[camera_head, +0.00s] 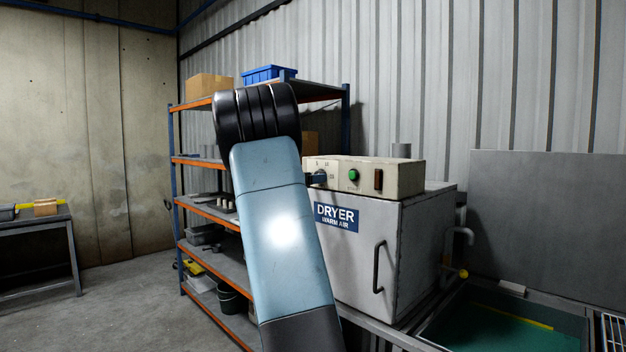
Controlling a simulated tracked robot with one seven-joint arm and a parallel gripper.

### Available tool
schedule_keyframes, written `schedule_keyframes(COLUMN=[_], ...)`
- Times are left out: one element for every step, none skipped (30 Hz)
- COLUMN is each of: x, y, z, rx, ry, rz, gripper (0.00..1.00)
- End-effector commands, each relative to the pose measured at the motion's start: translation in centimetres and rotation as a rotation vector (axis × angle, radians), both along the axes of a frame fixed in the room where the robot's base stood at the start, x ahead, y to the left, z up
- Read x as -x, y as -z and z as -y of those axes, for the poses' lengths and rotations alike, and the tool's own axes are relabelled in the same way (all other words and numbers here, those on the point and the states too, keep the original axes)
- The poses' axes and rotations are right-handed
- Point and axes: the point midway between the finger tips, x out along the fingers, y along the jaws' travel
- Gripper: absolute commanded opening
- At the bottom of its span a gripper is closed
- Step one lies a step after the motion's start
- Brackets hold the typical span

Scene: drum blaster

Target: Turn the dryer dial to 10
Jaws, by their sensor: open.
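The dryer (373,247) is a white box with a blue "DRYER WARM AIR" label and a dark door handle. A cream control panel (402,178) sits on its top front edge. The dial (317,177) is at the panel's left end, dark and partly covered by my arm. A few small scale marks show above and beside it, too small to read surely, so its setting cannot be told. A green button and a dark switch are to its right. My arm rises in front of the dryer's left side; my gripper is not visible.
An orange and blue shelf rack (215,210) with boxes and bins stands behind my arm. A blue crate (268,74) is on its top. A table (40,240) stands far left. A green-bottomed tank (490,325) lies at lower right. The floor at left is clear.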

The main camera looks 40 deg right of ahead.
Motion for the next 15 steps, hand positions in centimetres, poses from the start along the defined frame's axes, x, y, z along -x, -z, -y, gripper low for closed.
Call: schedule_keyframes(x=[0.0,0.0,-0.01,0.0,0.0,0.0,-0.01,-0.01,0.0,0.01,0.01,0.01,0.01,0.01,0.01], y=[0.01,0.02,0.03,0.03,0.04,0.04,0.04,0.03,0.03,0.03,0.03,0.03,0.03,0.03,0.03], z=[0.33,0.45,0.57,0.63,0.67,0.69,0.7,0.7,0.69,0.69,0.69,0.69,0.68,0.68,0.68], rx=[0.0,0.0,0.0,0.0,0.0,0.0,0.0,0.0,0.0,0.0,0.0,0.0,0.0,0.0,0.0], ry=[0.001,0.001,0.001,0.001,0.001,0.001,0.001,0.001,0.001,0.001,0.001,0.001,0.001,0.001,0.001], rz=[0.0,0.0,-0.001,-0.001,-0.001,-0.001,-0.001,-0.001,-0.001,-0.001,-0.001,-0.001,-0.001,-0.001,-0.001], gripper=[0.65,0.65,0.65,0.65,0.65,0.65,0.65,0.65,0.65,0.65,0.65,0.64,0.61,0.58,0.54])
